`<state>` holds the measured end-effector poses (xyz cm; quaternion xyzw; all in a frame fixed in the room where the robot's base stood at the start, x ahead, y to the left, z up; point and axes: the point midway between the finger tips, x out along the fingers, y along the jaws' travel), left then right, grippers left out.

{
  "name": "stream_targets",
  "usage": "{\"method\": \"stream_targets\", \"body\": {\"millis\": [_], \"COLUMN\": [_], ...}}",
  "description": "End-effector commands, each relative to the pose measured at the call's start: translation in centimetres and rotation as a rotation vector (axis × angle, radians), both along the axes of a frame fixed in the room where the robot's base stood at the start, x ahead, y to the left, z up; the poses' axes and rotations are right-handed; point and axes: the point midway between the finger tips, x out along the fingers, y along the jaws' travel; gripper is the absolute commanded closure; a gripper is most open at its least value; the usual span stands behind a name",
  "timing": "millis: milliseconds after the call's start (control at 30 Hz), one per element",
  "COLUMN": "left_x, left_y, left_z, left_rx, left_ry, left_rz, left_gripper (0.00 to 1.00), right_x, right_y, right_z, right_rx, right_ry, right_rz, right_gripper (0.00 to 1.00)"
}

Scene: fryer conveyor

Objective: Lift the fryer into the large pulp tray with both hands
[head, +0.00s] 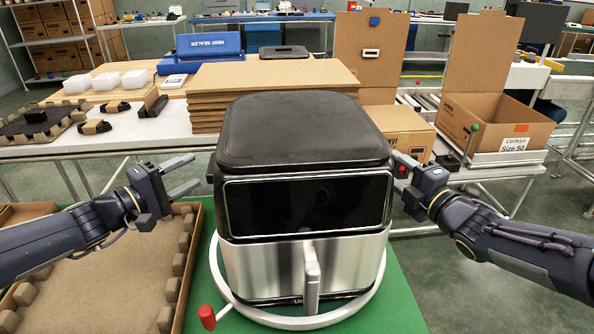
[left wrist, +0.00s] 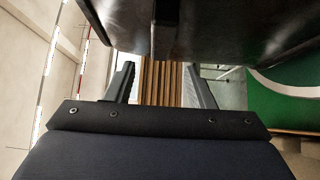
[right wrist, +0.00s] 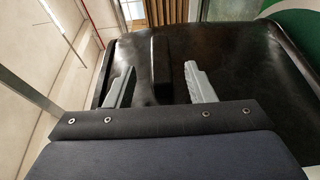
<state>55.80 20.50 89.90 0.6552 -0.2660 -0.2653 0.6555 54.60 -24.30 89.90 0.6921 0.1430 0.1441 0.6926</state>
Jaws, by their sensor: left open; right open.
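The fryer (head: 265,265), black on top with a silver front and handle, stands upright on a round white ring on the green surface. The large pulp tray (head: 120,285), brown with lumpy edges, lies left of it and looks empty. My left gripper (head: 194,171) is open, just left of the fryer and apart from it. In the left wrist view the fryer's dark side (left wrist: 215,25) lies ahead of the open fingers. My right gripper (head: 398,172) is open close to the fryer's right side. In the right wrist view a dark side grip (right wrist: 160,65) lies between its fingers; contact is unclear.
A red knob (head: 207,317) stands at the ring's front left. Behind the fryer, a white table holds stacked cardboard sheets (head: 210,95), a blue heat sealer (head: 208,45) and white boxes (head: 120,79). An open cardboard box (head: 490,120) stands at the right.

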Motion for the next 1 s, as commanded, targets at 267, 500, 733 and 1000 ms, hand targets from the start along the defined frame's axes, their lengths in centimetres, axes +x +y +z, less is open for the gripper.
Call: {"method": "stream_targets", "body": {"millis": [267, 500, 733, 1000], "left_x": [3.1, 4.3, 4.4, 4.4], "left_y": [-3.1, -4.2, -4.3, -4.3], "left_z": [0.0, 0.0, 0.0, 0.0], "left_rx": [-0.001, 0.001, 0.001, 0.001], "left_ry": [0.0, -0.001, -0.001, 0.0], "left_rz": [-0.002, -0.001, 0.0, 0.0], "left_gripper": [0.51, 0.51, 0.51, 0.8], "right_x": [4.0, 5.5, 5.6, 5.6], "right_y": [1.8, 2.4, 2.5, 2.4], "right_z": [-0.1, 0.0, 0.0, 0.0], "right_rx": [0.001, 0.001, 0.001, 0.001], "right_ry": [0.0, 0.0, 0.001, 0.001], "right_rz": [0.001, 0.0, -0.001, -0.001], "right_gripper": [0.51, 0.51, 0.51, 0.8]}}
